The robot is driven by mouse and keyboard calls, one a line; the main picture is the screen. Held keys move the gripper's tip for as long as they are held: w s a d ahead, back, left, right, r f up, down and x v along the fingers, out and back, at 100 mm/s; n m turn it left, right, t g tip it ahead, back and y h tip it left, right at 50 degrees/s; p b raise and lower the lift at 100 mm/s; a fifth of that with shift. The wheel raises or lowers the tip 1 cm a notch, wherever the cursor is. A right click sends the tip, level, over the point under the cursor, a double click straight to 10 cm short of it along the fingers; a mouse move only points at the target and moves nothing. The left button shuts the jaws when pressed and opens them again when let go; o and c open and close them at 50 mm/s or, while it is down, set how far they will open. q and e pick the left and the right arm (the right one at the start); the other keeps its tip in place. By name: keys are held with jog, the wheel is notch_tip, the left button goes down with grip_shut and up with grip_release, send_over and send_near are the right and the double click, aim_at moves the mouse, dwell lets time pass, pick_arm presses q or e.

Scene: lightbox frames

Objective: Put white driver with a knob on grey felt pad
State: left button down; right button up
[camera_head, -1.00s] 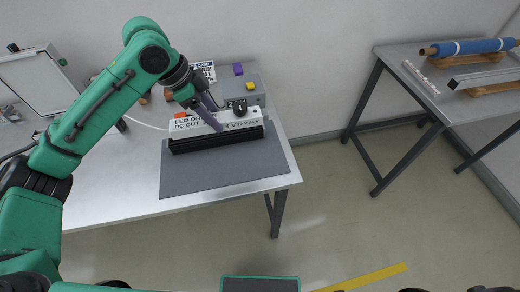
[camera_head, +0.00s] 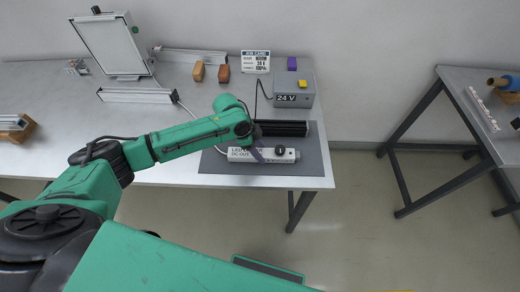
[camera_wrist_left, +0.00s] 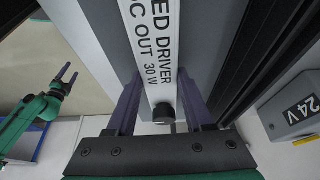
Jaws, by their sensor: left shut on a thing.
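The white driver (camera_head: 240,155) has a black knob and LED driver lettering. It lies level over the front of the grey felt pad (camera_head: 215,180), in front of a black finned block (camera_head: 283,128). I cannot tell whether it touches the pad. My left gripper (camera_head: 257,152) is shut on it near the middle. In the left wrist view the driver (camera_wrist_left: 150,40) runs between the purple fingers of my left gripper (camera_wrist_left: 159,80), with the knob near the palm. My right gripper (camera_wrist_left: 67,76) shows there, open and empty, away from the table.
A grey 24 V box (camera_head: 293,93) stands behind the pad. Another table (camera_head: 480,110) is at the right, with floor between.

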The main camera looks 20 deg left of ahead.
pick_arm(q)
jog(key=shift+d+f, duration=0.1)
jog(key=shift+d, duration=0.05)
jog(key=shift+c, duration=1.7)
grip_release()
jog(key=shift+o, duration=0.3)
jog(key=b+v, duration=0.2)
jog(key=v, duration=1)
jog(key=shift+b, duration=0.3)
pick_arm(e)
notch_tip(320, 180, down, 3)
jog(key=shift+a+r, duration=0.15)
pick_arm(q)
jog(key=shift+s, duration=0.15)
pick_arm(e)
jog(key=shift+s, duration=0.15)
